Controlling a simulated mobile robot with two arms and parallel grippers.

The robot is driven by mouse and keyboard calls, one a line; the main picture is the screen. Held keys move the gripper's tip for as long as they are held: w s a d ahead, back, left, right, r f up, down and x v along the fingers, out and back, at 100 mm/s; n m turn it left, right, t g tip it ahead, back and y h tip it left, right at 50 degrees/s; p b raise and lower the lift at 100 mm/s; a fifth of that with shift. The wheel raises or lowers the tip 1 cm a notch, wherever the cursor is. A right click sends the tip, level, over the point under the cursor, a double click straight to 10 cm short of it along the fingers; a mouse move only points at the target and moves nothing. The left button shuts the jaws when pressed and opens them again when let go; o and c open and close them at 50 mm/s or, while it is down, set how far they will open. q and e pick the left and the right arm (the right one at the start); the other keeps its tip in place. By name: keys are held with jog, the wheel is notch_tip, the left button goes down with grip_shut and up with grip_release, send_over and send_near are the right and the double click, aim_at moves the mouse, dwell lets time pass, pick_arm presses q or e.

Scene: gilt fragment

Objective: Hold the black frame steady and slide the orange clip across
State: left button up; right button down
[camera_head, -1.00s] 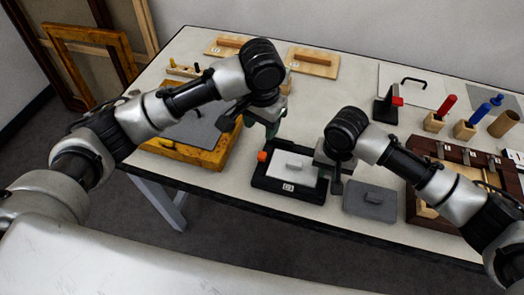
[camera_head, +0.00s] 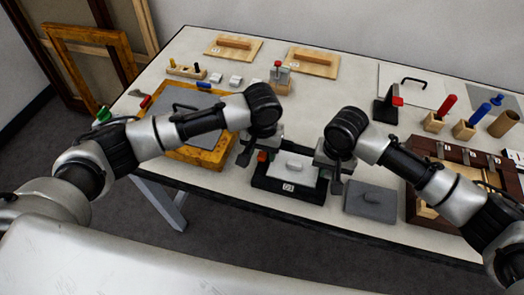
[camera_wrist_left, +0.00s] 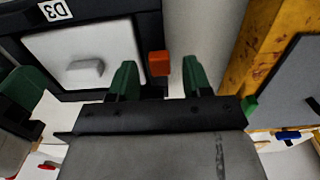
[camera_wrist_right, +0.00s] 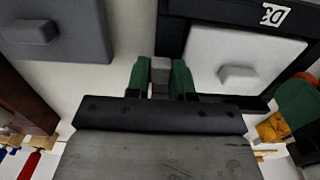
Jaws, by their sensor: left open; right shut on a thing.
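The black frame (camera_head: 287,190) lies on the table with a white panel and a grey handle inside it, marked D3. The orange clip (camera_head: 262,156) sits at its left side. My left gripper (camera_head: 254,160) is open at that side. In the left wrist view the clip (camera_wrist_left: 159,63) lies between and slightly beyond the two green fingertips, with gaps on both sides. My right gripper (camera_head: 332,180) is at the frame's right side. In the right wrist view it is shut on a grey tab (camera_wrist_right: 160,72) beside the frame; whether they join is unclear.
A yellow wooden frame (camera_head: 205,157) with a grey panel lies just left of my left gripper. A grey plate with a handle (camera_head: 370,199) lies close to the right of the black frame. A dark brown frame (camera_head: 415,185) is further right.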

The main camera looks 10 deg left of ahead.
pick_arm(q)
jog(key=shift+f, duration=0.55)
grip_shut()
jog(key=shift+s+d, duration=0.1)
jog(key=shift+d, duration=1)
grip_release()
notch_tip(320, 180, up, 12)
jog(key=shift+o, duration=0.2)
